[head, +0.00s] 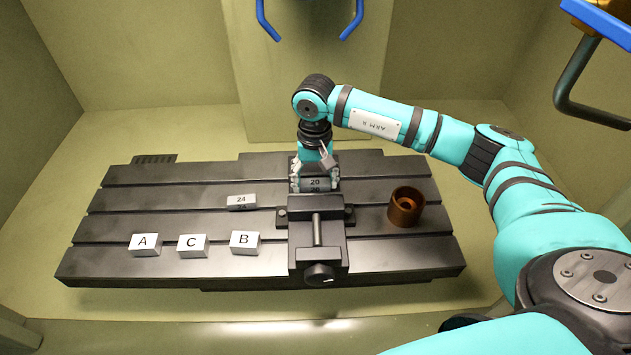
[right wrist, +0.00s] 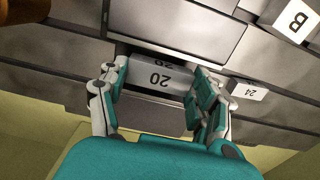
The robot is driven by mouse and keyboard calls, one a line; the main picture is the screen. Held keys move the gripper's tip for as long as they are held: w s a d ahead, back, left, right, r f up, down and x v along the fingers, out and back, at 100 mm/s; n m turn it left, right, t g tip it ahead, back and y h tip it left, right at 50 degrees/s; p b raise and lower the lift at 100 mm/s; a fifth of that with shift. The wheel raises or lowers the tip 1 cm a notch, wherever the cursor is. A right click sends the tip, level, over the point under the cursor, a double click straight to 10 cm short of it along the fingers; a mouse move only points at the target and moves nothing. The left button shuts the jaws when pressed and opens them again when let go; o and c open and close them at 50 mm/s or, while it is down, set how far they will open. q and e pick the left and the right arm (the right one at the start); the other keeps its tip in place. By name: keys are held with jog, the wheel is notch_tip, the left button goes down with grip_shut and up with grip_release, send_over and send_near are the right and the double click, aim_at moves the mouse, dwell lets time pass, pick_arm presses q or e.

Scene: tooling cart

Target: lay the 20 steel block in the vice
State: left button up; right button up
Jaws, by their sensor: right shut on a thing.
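The 20 steel block (head: 315,184) is at the far end of the vice (head: 317,235), in the middle of the slotted table. My right gripper (head: 314,178) comes down over it from behind and is shut on it. In the right wrist view the block (right wrist: 160,78) shows its number upside down between the two fingers of the gripper (right wrist: 158,85). The block appears to be between the vice jaws, but I cannot tell whether it touches the vice bed. My left gripper is not in view.
A steel block marked 24 (head: 241,202) lies left of the vice. White blocks A (head: 145,245), C (head: 192,246) and B (head: 244,243) stand along the front left. A copper-coloured cup (head: 405,207) stands to the right. The slotted table (head: 160,207) has bare room between them.

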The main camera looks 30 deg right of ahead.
notch_tip(320, 180, down, 2)
jog(key=shift+f, duration=0.1)
jog(key=shift+f, duration=0.15)
jog(key=o, duration=1.4)
